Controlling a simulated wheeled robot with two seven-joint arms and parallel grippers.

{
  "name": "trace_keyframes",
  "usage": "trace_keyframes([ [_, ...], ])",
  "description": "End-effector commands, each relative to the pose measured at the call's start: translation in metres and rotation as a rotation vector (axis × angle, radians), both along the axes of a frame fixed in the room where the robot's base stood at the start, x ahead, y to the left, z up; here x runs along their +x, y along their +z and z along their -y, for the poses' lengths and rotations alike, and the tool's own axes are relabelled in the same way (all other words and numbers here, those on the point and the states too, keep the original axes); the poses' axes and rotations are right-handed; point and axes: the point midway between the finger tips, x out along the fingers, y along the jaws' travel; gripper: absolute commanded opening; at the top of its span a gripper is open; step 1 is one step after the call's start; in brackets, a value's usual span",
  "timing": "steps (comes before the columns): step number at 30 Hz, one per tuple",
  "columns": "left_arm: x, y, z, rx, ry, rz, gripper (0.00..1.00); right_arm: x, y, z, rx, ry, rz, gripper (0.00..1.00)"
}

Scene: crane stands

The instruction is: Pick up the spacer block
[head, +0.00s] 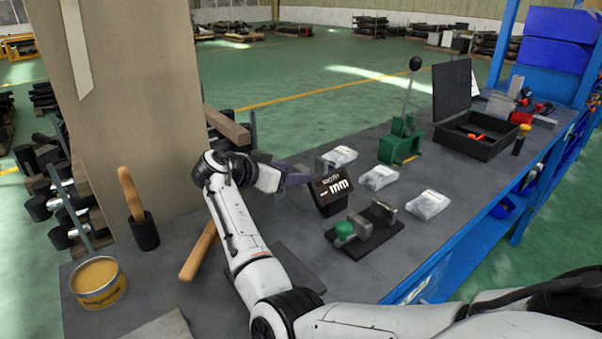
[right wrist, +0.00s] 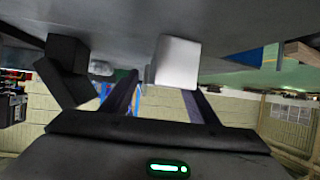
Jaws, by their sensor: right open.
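A pale grey block, which looks like the spacer block (right wrist: 177,62), stands on the bench in the right wrist view, where the scene is upside down. It lies ahead of the gap between the two fingers of my right gripper (right wrist: 160,95), which is open. I cannot tell whether the fingertips reach its sides. My left gripper is not in view.
A black readout box (head: 333,193) marked "mm" stands close to the right gripper. A yellow tin (head: 98,283) is left.

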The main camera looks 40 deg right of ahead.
Motion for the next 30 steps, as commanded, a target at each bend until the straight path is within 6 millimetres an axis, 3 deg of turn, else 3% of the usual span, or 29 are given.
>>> trace_keyframes([
  [4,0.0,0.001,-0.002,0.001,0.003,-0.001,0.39,0.001,-0.007,0.016,0.0,-0.001,0.0,0.54],
  [12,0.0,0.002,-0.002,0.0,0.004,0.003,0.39,0.002,-0.01,0.019,0.001,0.001,0.0,0.54],
  [21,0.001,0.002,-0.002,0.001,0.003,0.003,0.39,0.002,-0.01,0.019,0.001,0.001,0.0,0.07],
  [30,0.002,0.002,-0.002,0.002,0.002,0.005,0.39,0.002,-0.005,0.019,-0.001,0.0,0.002,0.06],
])
